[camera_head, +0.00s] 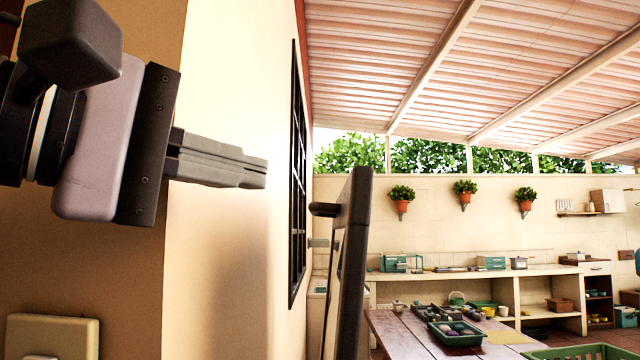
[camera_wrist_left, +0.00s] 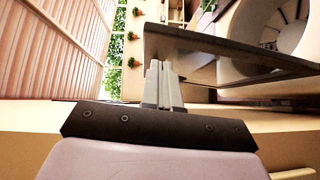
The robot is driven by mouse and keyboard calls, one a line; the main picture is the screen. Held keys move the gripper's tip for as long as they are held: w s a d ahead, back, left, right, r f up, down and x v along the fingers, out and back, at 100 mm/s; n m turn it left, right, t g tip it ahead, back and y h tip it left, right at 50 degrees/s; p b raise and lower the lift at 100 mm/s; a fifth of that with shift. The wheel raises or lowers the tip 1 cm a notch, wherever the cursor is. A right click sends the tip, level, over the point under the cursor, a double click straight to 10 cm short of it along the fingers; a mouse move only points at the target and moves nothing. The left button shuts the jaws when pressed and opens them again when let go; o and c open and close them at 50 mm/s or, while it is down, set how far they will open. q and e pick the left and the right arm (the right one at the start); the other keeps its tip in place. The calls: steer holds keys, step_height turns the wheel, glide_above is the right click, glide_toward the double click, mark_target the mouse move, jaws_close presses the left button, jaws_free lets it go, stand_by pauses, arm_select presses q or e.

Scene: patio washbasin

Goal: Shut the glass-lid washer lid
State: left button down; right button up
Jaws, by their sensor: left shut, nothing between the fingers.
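The washer lid (camera_head: 352,265) stands raised, seen nearly edge-on as a dark frame with a short peg near its top left. In the left wrist view the lid (camera_wrist_left: 190,42) is a dark panel just beyond the fingertips. The washer's round drum opening (camera_wrist_left: 290,28) shows at the upper right of that view, uncovered. My left gripper (camera_head: 265,173) is shut and empty, left of the lid's top edge in the head view. It also shows in the left wrist view (camera_wrist_left: 158,66), where its tips overlap the lid's edge; I cannot tell whether they touch. My right gripper is not in view.
A wall with a barred window (camera_head: 297,170) runs close along the left. A wooden table (camera_head: 395,335) with trays stands to the right beyond the lid. A long counter (camera_head: 440,275) lines the back wall under several hanging plants.

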arm_select(q)
steer(key=p, duration=0.2)
glide_toward(349, 197)
steer(key=x, duration=0.5)
steer(key=shift+s+r, duration=0.1)
steer(key=shift+w+d, duration=0.25)
steer(key=shift+d, duration=0.05)
steer(key=shift+p, duration=0.3)
